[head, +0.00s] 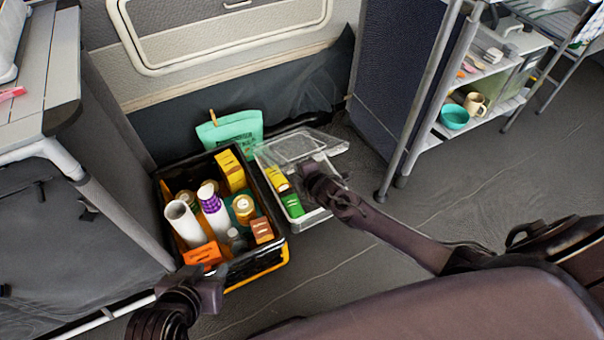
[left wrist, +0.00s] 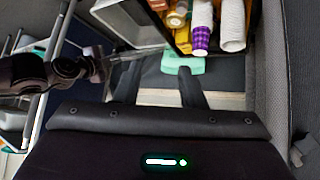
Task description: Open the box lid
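A clear plastic box (head: 312,216) stands on the floor in the head view, with yellow and green packs (head: 284,190) inside. A clear panel that looks like its lid (head: 298,147) shows at its far side; how far it is raised I cannot tell. My right gripper (head: 312,174) is at the box's right side, over or against the clear plastic; its fingers are not clear. My left gripper (head: 214,280) is at the near left, by the front of the black crate. In the left wrist view the left gripper's fingers (left wrist: 158,85) are apart with nothing between them.
The black and orange crate (head: 268,264), full of bottles, cups and packs, stands left of the clear box. A teal bag (head: 232,128) is behind it. A shelf unit (head: 440,130) stands at the right. Floor in front of the clear box is free.

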